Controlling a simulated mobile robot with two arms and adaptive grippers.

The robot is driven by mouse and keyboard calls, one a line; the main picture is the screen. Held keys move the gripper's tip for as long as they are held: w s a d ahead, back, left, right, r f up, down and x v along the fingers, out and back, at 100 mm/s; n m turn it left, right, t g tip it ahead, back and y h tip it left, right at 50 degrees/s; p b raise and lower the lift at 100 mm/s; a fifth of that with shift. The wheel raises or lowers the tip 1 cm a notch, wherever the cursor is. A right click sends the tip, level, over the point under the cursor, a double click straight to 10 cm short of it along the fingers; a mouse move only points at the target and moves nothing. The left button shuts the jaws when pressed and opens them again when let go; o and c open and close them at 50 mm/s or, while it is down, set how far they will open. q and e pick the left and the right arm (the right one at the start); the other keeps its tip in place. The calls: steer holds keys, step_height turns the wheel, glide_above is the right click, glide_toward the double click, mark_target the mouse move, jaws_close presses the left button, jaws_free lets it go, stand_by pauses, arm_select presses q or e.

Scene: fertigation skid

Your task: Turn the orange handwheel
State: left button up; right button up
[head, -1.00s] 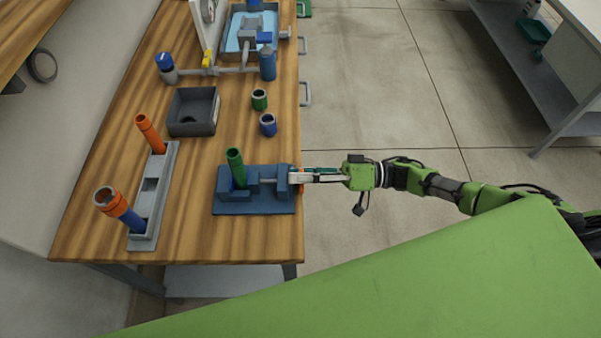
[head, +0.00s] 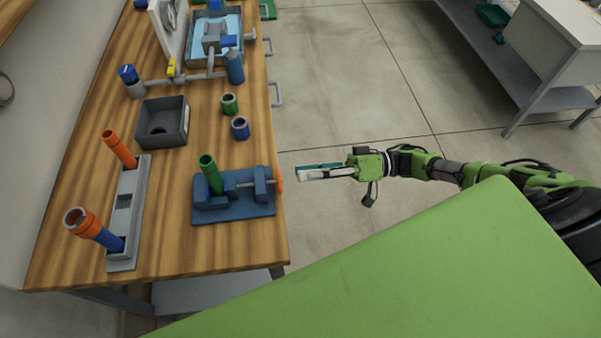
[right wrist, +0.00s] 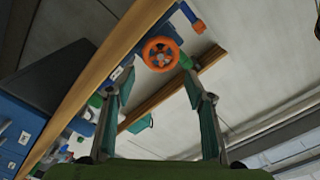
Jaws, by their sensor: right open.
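The orange handwheel (head: 280,180) sits on the right end of a blue vise (head: 234,208) at the edge of the wooden bench. The vise holds an upright green tube (head: 210,174). In the head view the wheel shows only as a thin orange sliver. My right gripper (head: 298,173) is just right of the wheel, with a small gap between them. The right wrist view shows the spoked handwheel (right wrist: 161,54) face-on, beyond and between the spread fingers of my right gripper (right wrist: 151,77). The gripper is open and empty. My left gripper is not in view.
A grey rack (head: 123,215) with orange-topped tubes stands left of the vise. A dark open box (head: 163,121), a green cup (head: 229,104) and a blue cup (head: 240,128) are farther back. The floor right of the bench is clear.

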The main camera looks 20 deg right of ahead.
steer(key=b+v, duration=0.2)
steer(key=v, duration=0.6)
steer(key=shift+d, duration=0.4)
steer(key=shift+r+b, duration=0.1)
steer(key=shift+b, duration=0.2)
steer(key=v, duration=1.2)
steer(key=shift+o, duration=1.4)
steer(key=shift+a, duration=0.1)
